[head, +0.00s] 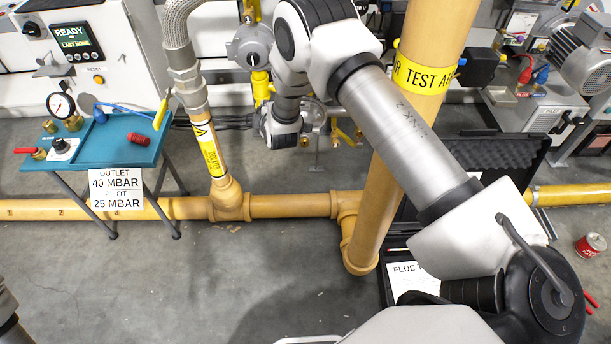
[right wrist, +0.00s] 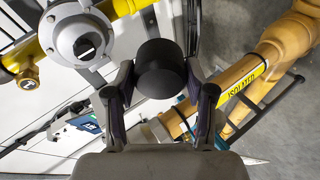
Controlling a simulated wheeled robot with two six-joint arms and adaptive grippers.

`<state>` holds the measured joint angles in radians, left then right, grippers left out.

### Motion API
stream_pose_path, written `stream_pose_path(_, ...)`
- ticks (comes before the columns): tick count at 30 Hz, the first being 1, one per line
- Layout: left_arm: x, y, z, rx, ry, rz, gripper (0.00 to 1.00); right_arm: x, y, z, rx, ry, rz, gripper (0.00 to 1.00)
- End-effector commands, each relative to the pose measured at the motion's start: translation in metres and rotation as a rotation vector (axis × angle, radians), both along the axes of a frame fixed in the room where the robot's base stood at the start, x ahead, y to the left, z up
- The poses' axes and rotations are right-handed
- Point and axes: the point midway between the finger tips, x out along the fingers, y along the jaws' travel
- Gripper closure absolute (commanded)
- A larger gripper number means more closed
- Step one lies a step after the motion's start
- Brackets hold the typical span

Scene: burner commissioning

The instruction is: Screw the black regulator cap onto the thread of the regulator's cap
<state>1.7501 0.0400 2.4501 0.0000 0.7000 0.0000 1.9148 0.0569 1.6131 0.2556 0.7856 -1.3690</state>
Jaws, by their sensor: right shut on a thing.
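The black regulator cap (right wrist: 160,68) is between the fingers of my right gripper (right wrist: 158,82), which is shut on it, in the right wrist view. The grey round regulator (right wrist: 66,36) is to the left of the cap in that view, with its open round end showing. The cap is apart from it in the picture; the depth between them is hard to judge. The regulator also shows in the head view (head: 250,46), left of my right arm. My right gripper's fingers and the cap are hidden in the head view. My left gripper is out of view.
A yellow pipe (right wrist: 128,6) runs by the regulator. An upright pipe with an "ISOLATED" label (head: 208,150) stands left of my right wrist, and a thick yellow pipe (head: 383,180) stands to the right. A teal tray table (head: 100,150) with fittings and a gauge is at left.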

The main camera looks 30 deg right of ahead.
Motion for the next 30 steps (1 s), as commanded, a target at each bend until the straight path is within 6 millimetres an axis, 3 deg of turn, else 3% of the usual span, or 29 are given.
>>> stream_pose_path(1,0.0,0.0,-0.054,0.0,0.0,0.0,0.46,-0.001,-0.017,-0.057,-0.018,-0.042,-0.021,0.88)
stream_pose_path(3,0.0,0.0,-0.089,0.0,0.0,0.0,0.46,-0.003,-0.039,-0.096,-0.05,-0.113,-0.053,0.88)
stream_pose_path(9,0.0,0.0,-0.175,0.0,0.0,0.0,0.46,-0.024,-0.091,-0.205,-0.157,-0.315,-0.14,0.88)
stream_pose_path(12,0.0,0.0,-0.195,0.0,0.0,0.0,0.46,-0.034,-0.103,-0.236,-0.204,-0.404,-0.158,0.88)
stream_pose_path(16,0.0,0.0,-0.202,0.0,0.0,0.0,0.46,-0.041,-0.108,-0.248,-0.235,-0.468,-0.165,0.88)
stream_pose_path(28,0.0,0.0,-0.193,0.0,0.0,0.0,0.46,-0.043,-0.108,-0.244,-0.233,-0.477,-0.168,0.88)
stream_pose_path(30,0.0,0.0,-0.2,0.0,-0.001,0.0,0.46,-0.039,-0.11,-0.247,-0.232,-0.479,-0.168,0.88)
